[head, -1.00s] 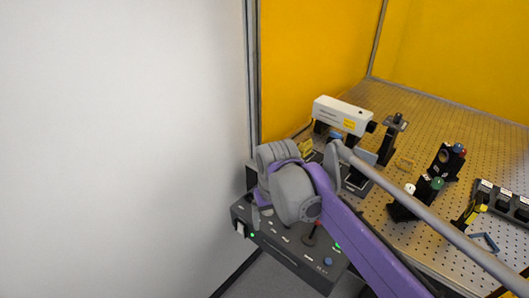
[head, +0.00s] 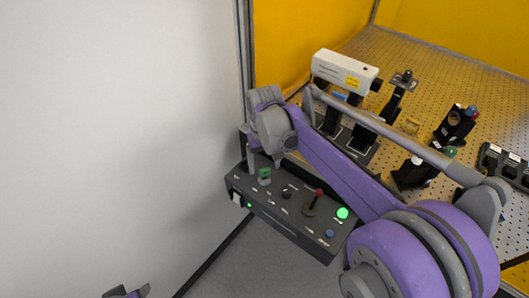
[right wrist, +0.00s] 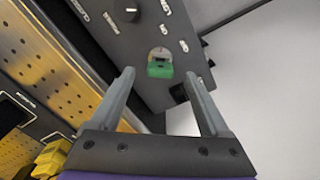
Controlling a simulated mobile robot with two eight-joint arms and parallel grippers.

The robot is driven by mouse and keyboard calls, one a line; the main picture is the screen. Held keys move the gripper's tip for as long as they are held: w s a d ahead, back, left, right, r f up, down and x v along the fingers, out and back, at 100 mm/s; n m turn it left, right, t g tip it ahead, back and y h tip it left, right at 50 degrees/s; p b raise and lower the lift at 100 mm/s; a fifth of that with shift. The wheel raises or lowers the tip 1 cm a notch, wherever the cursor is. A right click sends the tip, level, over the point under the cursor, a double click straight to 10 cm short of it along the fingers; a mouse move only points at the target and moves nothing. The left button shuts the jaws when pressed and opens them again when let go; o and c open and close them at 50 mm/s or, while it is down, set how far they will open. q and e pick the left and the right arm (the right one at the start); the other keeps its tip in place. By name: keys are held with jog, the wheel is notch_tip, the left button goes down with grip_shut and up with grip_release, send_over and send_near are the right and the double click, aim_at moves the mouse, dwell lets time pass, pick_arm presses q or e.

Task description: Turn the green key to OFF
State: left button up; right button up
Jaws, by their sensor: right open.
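The green key (head: 264,176) sits on the left part of the dark control panel (head: 290,238). In the right wrist view the green key (right wrist: 160,70) shows in a round, pale lock, its bow toward my fingers. My right gripper (head: 263,158) is over the panel's left end, by the key. The right wrist view shows its fingers (right wrist: 160,76) open and empty, one to each side of the key, with no contact visible. The labels around the key are too small to read. Part of my left gripper (head: 126,292) shows at the bottom edge; its jaws are unclear.
The panel also bears a red-topped lever (head: 318,192), a lit green button (head: 342,213), a blue button (head: 329,233) and a black knob (head: 286,193). Behind it, a perforated bench (head: 425,75) holds a white instrument (head: 345,70) and optics mounts. A white wall is at left.

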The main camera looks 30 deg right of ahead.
aim_at(264, 174)
jog(key=shift+f, duration=1.45)
jog(key=shift+c, duration=0.2)
grip_shut()
jog(key=shift+m, duration=1.2)
